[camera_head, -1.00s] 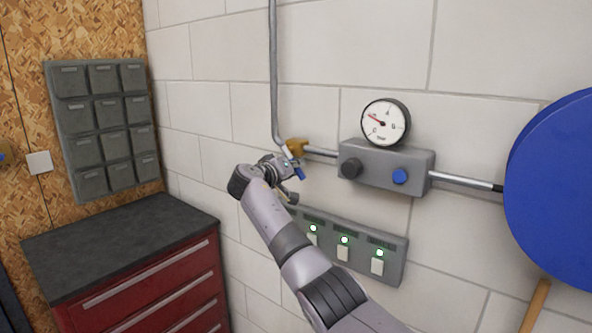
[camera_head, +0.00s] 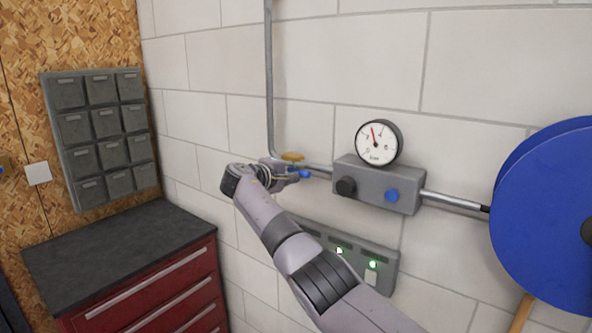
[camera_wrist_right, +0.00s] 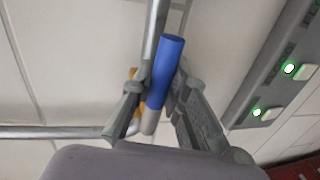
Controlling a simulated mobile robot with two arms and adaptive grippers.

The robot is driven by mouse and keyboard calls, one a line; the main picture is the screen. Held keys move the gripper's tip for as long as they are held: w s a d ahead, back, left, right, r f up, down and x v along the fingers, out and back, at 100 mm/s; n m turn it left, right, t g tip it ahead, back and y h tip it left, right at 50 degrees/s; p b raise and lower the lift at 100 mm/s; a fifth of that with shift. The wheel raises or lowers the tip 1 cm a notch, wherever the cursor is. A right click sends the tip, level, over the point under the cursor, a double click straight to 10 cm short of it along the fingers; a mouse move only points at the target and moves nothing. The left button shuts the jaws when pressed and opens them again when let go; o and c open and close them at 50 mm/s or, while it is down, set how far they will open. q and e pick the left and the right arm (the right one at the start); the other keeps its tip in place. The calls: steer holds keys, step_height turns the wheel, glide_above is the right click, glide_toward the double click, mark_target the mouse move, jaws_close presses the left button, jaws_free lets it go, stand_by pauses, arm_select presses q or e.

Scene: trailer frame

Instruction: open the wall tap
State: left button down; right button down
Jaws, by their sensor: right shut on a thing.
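The wall tap has a brass body (camera_head: 291,156) on the grey pipe, left of the gauge box in the head view. Its blue lever (camera_head: 305,173) lies nearly level, about along the pipe that runs to the box. My right gripper (camera_head: 284,174) is at the tap, shut on the lever. In the wrist view the blue lever (camera_wrist_right: 165,72) stands between my two fingers (camera_wrist_right: 155,92), and a little brass shows behind the left finger. My gripper and wrist hide part of the tap in the head view. My left gripper is in neither view.
The grey box (camera_head: 375,184) carries a round gauge (camera_head: 379,143), a black knob and a blue knob. A switch panel (camera_head: 352,258) with green lights is below. A blue reel (camera_head: 535,220) is at right; a red drawer cabinet (camera_head: 150,290) is at left.

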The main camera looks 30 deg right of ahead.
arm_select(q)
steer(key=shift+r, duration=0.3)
arm_select(e)
steer(key=shift+r+n, duration=0.25)
steer(key=shift+n, duration=0.05)
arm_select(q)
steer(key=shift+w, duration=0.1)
arm_select(e)
steer(key=c, duration=1.5)
jaws_free()
steer(key=shift+f, duration=0.1)
steer(key=shift+c, duration=0.2)
steer(key=shift+a, duration=0.1)
steer(key=v, duration=1.2)
steer(key=shift+w, duration=0.1)
